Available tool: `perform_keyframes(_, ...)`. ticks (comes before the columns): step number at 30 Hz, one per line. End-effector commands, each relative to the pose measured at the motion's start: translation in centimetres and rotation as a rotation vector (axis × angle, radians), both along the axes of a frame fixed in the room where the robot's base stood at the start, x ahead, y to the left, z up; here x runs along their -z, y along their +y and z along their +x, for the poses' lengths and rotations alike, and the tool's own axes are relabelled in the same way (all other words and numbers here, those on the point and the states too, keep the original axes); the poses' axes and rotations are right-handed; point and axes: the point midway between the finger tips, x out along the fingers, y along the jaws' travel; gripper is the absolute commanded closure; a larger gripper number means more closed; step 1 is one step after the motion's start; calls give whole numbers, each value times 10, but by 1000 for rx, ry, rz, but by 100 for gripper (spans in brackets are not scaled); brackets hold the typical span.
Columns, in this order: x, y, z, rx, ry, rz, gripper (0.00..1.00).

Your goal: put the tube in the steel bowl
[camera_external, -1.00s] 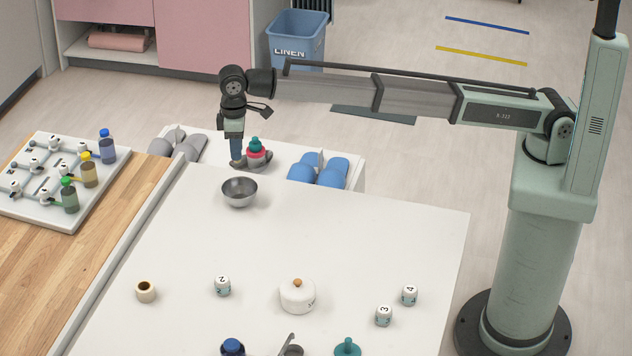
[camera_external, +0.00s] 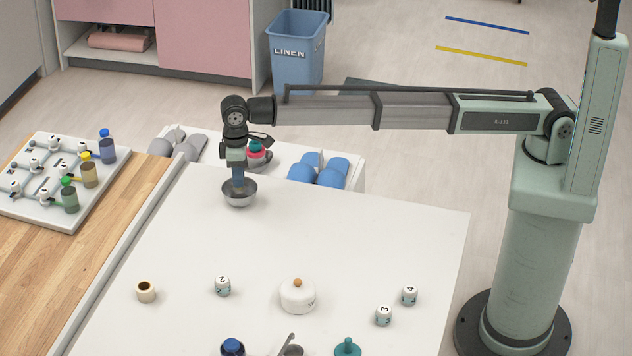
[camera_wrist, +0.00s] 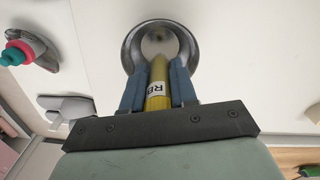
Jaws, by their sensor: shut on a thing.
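The steel bowl (camera_external: 240,193) stands on the white table near its back left edge. My gripper (camera_external: 239,182) points straight down over the bowl, its fingertips at the bowl's opening. In the wrist view my gripper (camera_wrist: 158,80) is shut on a yellow tube (camera_wrist: 158,88) with black letters on it. The tube's end lies over the inside of the bowl (camera_wrist: 137,45). The fingers hide the tube in the external view. I cannot tell whether the tube touches the bowl's bottom.
Behind the bowl is a teal and red item (camera_external: 256,151) on a grey holder, with blue rounded pads (camera_external: 318,170) beside it. The table between is clear.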

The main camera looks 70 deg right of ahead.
Motion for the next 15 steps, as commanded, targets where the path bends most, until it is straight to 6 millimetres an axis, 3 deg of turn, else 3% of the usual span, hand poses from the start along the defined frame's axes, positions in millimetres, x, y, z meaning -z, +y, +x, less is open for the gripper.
perform_keyframes(6, 12, 0, 0, 0, 1, 0, 100)
perform_keyframes(15, 16, 0, 0, 0, 0, 0, 100)
